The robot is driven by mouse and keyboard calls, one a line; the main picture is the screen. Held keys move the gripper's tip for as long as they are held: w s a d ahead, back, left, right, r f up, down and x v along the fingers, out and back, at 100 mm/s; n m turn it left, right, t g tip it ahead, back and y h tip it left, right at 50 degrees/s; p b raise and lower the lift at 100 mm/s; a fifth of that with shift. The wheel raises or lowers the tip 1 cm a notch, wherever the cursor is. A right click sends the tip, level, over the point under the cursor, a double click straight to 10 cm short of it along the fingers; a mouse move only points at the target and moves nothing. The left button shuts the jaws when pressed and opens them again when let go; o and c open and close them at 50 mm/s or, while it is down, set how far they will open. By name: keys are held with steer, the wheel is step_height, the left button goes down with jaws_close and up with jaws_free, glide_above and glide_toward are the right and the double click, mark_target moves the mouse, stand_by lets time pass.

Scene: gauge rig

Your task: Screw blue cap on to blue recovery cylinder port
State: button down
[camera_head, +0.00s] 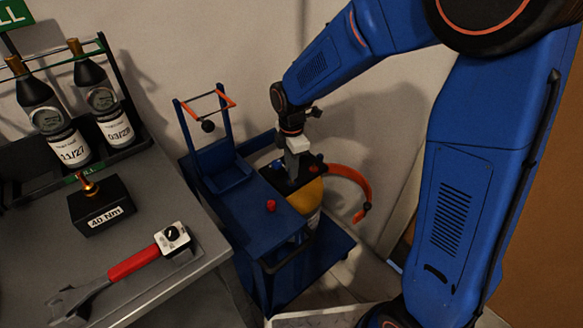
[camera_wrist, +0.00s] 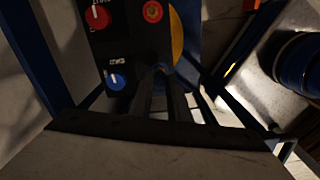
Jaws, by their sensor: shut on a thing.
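My gripper (camera_head: 292,165) points down over the dark top panel of the recovery cylinder unit on the blue cart. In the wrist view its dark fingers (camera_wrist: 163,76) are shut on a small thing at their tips. This is most likely the blue cap; its colour is lost in shadow. The fingertips are over the panel, right of a blue knob (camera_wrist: 116,81). The blue port is hidden by the fingers, so I cannot tell whether the cap touches it. The yellow cylinder (camera_head: 312,194) shows below the panel.
A red knob (camera_wrist: 97,17) and a red fitting (camera_wrist: 152,11) are on the panel. A red cap (camera_head: 270,206) stands on the blue cart (camera_head: 245,208). An orange hose (camera_head: 354,180) curves at right. The grey bench (camera_head: 190,268) holds a red-handled wrench (camera_head: 132,264) and bottles.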

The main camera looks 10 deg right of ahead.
steer(key=shift+f, duration=1.3)
stand_by(1.0)
stand_by(0.4)
steer(key=m, duration=0.5)
stand_by(0.3)
steer(key=shift+m, duration=0.4)
steer(key=m, duration=0.4)
steer(key=shift+m, duration=0.3)
steer(key=shift+m, duration=0.5)
steer(key=m, duration=0.4)
